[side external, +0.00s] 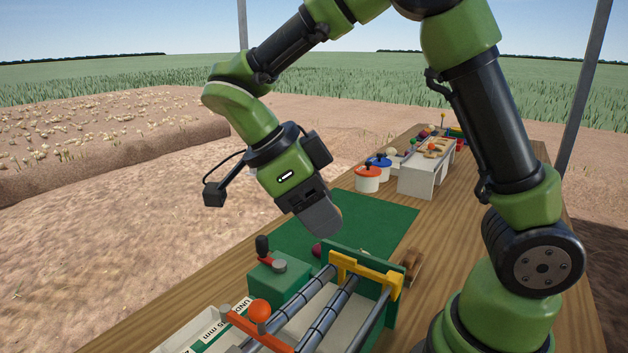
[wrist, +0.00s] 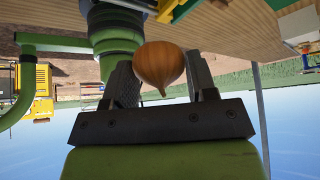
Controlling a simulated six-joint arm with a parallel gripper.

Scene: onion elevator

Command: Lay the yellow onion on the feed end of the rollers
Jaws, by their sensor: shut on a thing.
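The yellow onion (wrist: 159,66) is brown-gold and sits between the two fingers of my gripper (wrist: 161,76) in the wrist view, its pointed tip towards the palm. My gripper (side external: 322,216) is shut on it. In the side view the onion is hidden behind the gripper's grey end, which hangs tilted above the green mat, up and behind the roller machine. The rollers (side external: 318,309) are grey segmented bars that slope between a green end plate with a yellow bracket and an orange bar at the near left. I cannot tell which end is the feed end.
A dark red onion (side external: 317,249) lies on the green mat (side external: 375,222) behind the end plate (side external: 350,255). A green box with a black-and-red lever (side external: 263,246) stands beside the rollers. Lidded pots (side external: 368,180) and a white rack (side external: 426,176) stand farther back.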

